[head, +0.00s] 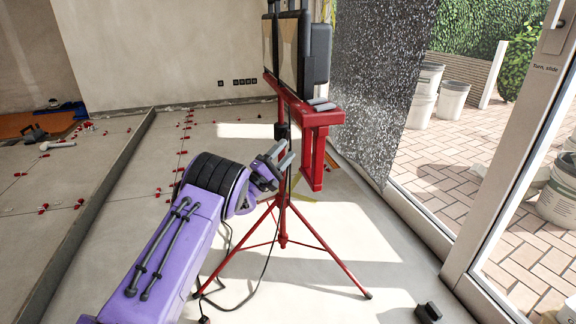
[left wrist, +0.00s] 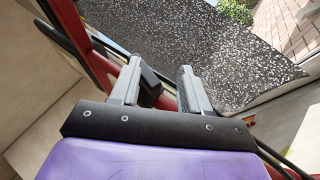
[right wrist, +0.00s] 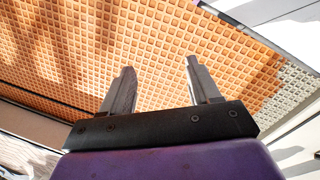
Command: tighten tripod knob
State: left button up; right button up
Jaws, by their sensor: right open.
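The red tripod (head: 283,215) stands upright on splayed legs, bearing dark lamp-like panels (head: 288,50). A small black knob-like block (head: 281,131) sits on its post, just above my left gripper (head: 279,156). My left gripper's fingers are apart beside the post. In the left wrist view, a black block (left wrist: 150,84) shows between the fingers, near the left one and apart from the right one; I cannot tell if it touches. The red tripod tubes (left wrist: 70,25) pass behind. My right gripper (right wrist: 161,85) is open and empty, seen only in the right wrist view.
A dark cable (head: 262,262) hangs by the tripod legs. A speckled panel (head: 380,85) and a glass door frame (head: 520,140) stand to the right. Tiles with red levelling clips (head: 185,125) cover the left floor. An orange gridded mat (right wrist: 160,45) fills the right wrist view.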

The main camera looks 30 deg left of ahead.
aim_at(288, 133)
pick_arm(q)
notch_tip(288, 133, down, 4)
jog(key=s+a+n+t+y+b, duration=0.2)
jog(key=n+t+b, duration=0.2)
jog(key=b, duration=0.3)
pick_arm(e)
notch_tip(288, 133, down, 9)
jog(key=s+n+g, duration=0.1)
jog(key=s+g, duration=0.1)
pick_arm(q)
jog(key=shift+n+t+y, duration=0.3)
jog(key=shift+n, duration=0.1)
jog(key=b+x, duration=0.1)
jog(key=x, duration=0.4)
jog(key=b+x, duration=0.1)
jog(key=x, duration=0.4)
jog(key=shift+s+a+r, duration=0.1)
jog(key=shift+s+r, duration=0.1)
jog(key=shift+s, duration=0.05)
jog(key=shift+w+r, duration=0.2)
jog(key=shift+r, duration=0.1)
grip_shut()
pick_arm(e)
jog(key=w+d+f+t+h, duration=0.1)
jog(key=w+d+f+t, duration=0.2)
jog(key=w, duration=0.1)
jog(key=shift+d+f+n, duration=0.3)
jog(key=shift+d+f, duration=0.05)
jog(key=shift+d, duration=0.05)
